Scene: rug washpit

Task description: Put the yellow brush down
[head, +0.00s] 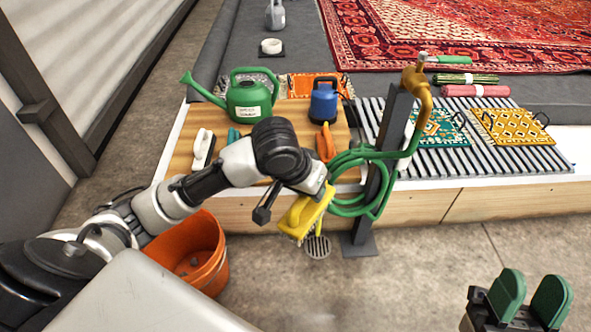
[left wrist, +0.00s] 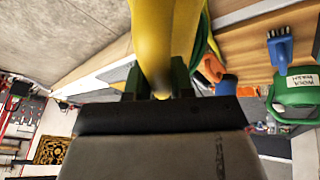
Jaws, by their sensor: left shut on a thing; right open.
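The yellow brush (head: 303,214) hangs tilted in my left gripper (head: 318,192), in front of the bench's wooden front and above the floor. In the left wrist view the yellow brush (left wrist: 165,40) fills the top middle, between the green fingers of my left gripper (left wrist: 156,84). That gripper is shut on it. My right gripper (head: 528,300) is open and empty at the lower right, its two green fingers apart, far from the brush.
A tap post (head: 388,140) with a green hose (head: 347,207) stands beside the brush. An orange bucket (head: 212,272) stands below my left arm.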

